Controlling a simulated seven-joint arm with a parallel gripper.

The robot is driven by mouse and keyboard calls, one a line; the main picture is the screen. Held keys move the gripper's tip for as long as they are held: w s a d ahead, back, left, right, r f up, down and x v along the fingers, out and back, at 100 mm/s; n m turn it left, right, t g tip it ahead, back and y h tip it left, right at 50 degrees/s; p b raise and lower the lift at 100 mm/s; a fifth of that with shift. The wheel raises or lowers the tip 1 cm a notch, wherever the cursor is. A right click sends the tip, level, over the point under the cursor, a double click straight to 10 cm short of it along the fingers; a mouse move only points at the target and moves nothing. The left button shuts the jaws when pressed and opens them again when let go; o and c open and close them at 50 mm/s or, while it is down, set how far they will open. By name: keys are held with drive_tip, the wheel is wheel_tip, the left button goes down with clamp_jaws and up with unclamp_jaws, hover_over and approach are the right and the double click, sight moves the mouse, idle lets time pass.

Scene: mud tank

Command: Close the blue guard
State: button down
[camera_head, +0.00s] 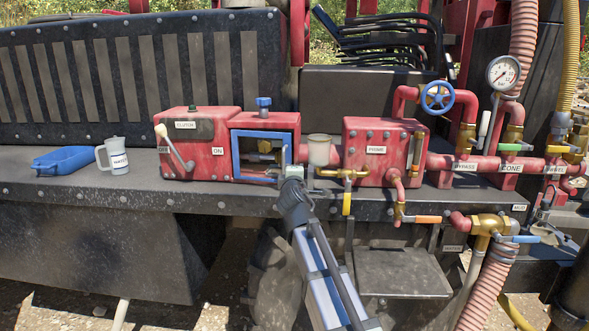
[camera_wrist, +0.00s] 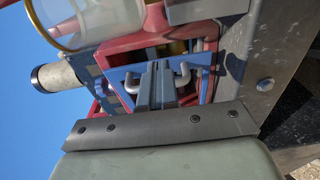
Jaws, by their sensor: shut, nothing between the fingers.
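The blue guard (camera_head: 236,156) is a square blue frame at the front opening of the red housing (camera_head: 265,121). Brass fittings show through it. How far it stands from the opening is hard to tell. My gripper (camera_head: 290,172) is at the guard's lower right corner in the head view, and its fingers are too small there to read. In the wrist view the fingers (camera_wrist: 157,85) are together with nothing between them.
A clear cup (camera_head: 319,150) stands close right of the housing, and it looms in the wrist view (camera_wrist: 95,22).

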drive_tip(key=s+d, duration=0.6)
drive_tip(key=d, duration=0.1)
drive_tip(key=s+a+n+g+y, duration=0.15)
drive_tip(key=s+a, duration=0.25)
drive_tip(key=a, duration=0.9)
drive_tip(key=s+a+n+t+y, duration=0.1)
drive_tip(key=s+a+n+y, duration=0.2)
drive_tip(key=a, duration=1.1)
drive_tip(key=m+h, duration=0.9)
drive_tip(key=h, duration=0.3)
approach(283, 164)
drive_tip(key=shift+g+y, duration=0.25)
drive_tip(key=x, duration=0.5)
drive_tip(key=shift+w+d+r, duration=0.2)
drive_tip(key=shift+w+r, duration=0.05)
drive_tip(key=shift+w, duration=0.1)
drive_tip(key=shift+w+d, duration=0.15)
drive_tip(key=shift+w, duration=0.3)
